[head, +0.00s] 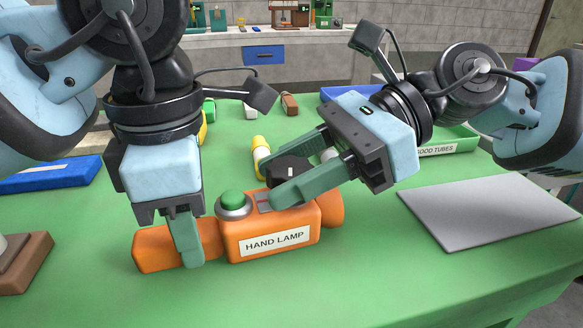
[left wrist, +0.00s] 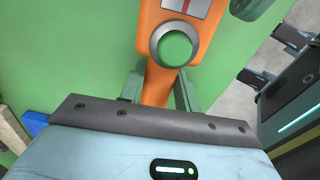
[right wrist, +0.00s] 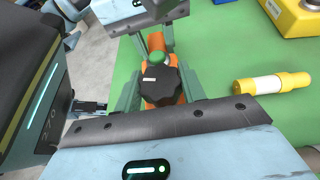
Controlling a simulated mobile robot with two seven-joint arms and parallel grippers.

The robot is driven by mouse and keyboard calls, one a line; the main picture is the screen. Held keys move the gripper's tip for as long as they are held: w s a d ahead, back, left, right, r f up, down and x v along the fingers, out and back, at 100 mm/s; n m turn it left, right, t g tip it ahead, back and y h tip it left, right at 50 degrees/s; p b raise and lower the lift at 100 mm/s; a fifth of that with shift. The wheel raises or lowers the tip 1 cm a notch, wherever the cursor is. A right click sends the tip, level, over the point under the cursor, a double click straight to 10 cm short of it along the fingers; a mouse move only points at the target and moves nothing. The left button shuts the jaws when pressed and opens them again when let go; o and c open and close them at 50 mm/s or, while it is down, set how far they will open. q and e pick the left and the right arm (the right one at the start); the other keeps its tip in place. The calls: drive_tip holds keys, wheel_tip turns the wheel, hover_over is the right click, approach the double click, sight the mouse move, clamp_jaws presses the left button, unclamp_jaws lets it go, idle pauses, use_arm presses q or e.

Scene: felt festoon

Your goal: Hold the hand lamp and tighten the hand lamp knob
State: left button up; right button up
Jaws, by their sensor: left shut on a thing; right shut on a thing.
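The orange hand lamp (head: 272,239) lies on the green table with its label facing me. It has a green button (head: 233,199) in a grey ring, which also shows in the left wrist view (left wrist: 175,48). My left gripper (head: 187,248) is shut on the lamp's narrow handle, with a finger on each side (left wrist: 160,88). The black knob (head: 287,171) stands at the right part of the lamp. It shows as a lobed black knob with a white mark in the right wrist view (right wrist: 161,88). My right gripper (head: 283,166) is shut on this knob, one finger on each side.
A yellow and white tube (head: 261,155) lies just behind the lamp. A grey plate (head: 490,209) lies at the right and a blue tray (head: 52,174) at the left. A green tray labelled good tubes (head: 445,146) is behind my right gripper. The table front is clear.

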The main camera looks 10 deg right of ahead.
drive_tip(key=shift+f+m+t, duration=0.1)
drive_tip(key=shift+m+t, duration=1.3)
drive_tip(key=shift+t, duration=0.4)
drive_tip(key=shift+s+f+m+t+h, duration=0.1)
drive_tip(key=shift+m+t+h, duration=0.45)
drive_tip(key=shift+m+t, duration=0.5)
drive_tip(key=shift+s+f+m+t+h, duration=0.1)
drive_tip(key=shift+m+t+h, duration=0.45)
drive_tip(key=shift+m+t, duration=0.8)
drive_tip(key=shift+r+m+t+h, duration=0.15)
drive_tip(key=shift+m+t+h, duration=0.25)
drive_tip(key=shift+m, duration=0.1)
drive_tip(key=o, duration=1)
drive_tip(key=shift+w+r, duration=0.1)
drive_tip(key=shift+d+r, duration=0.1)
drive_tip(key=v, duration=1.1)
drive_tip(key=shift+s+d+r, duration=0.1)
drive_tip(key=shift+s+d, duration=0.15)
drive_tip(key=shift+s, duration=0.05)
